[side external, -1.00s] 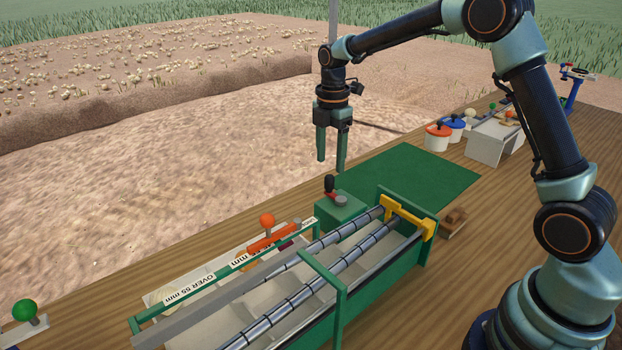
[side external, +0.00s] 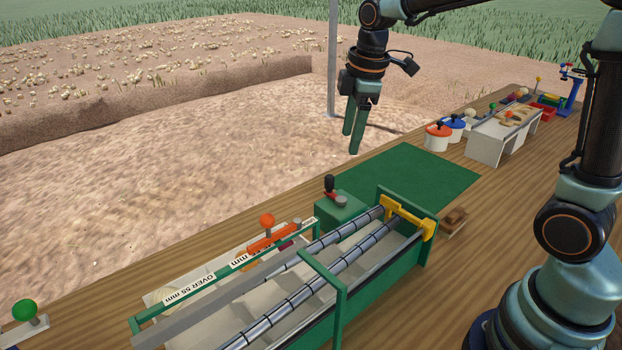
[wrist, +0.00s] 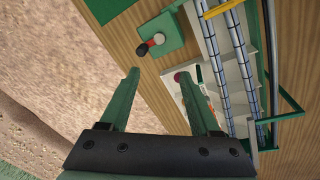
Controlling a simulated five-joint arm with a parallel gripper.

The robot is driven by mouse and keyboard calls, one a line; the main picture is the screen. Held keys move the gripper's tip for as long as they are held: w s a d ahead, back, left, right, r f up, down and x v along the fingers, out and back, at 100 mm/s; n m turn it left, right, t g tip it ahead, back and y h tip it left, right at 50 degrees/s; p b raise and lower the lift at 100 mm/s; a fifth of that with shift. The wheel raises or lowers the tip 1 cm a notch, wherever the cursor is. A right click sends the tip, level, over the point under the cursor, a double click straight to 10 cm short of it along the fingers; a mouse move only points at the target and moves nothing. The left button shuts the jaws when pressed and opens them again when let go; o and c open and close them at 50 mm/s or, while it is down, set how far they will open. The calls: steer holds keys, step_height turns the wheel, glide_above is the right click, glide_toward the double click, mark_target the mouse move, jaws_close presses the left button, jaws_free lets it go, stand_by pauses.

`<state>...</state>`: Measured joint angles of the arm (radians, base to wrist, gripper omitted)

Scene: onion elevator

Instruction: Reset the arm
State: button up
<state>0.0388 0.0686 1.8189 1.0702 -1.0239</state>
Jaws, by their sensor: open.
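My gripper (side external: 352,142) hangs in the air beyond the far edge of the wooden bench, fingers pointing down, just left of the green mat (side external: 410,178). Its two green fingers are apart with nothing between them. In the wrist view my gripper (wrist: 160,95) is also open and empty. The roller sorter with its green frame (side external: 340,300) stands below it on the bench. A green box with a black-knobbed red lever (side external: 331,188) sits at the sorter's far end; the lever also shows in the wrist view (wrist: 150,46).
An orange-knobbed lever (side external: 267,221) stands beside the sorter, and a green-knobbed lever (side external: 25,310) at the bench's left. Orange (side external: 438,138) and blue (side external: 455,127) lidded pots and a white rack (side external: 490,145) stand further back. The green mat is clear. A grey pole (side external: 331,60) rises behind my gripper.

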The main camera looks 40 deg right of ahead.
steer(key=s+a+r+m+t, duration=0.1)
steer(key=s+m+t, duration=0.2)
steer(key=s+m, duration=0.8)
steer(key=shift+s+a, duration=0.3)
steer(key=shift+s, duration=0.7)
steer(key=shift+r, duration=0.15)
steer(key=shift+c, duration=0.2)
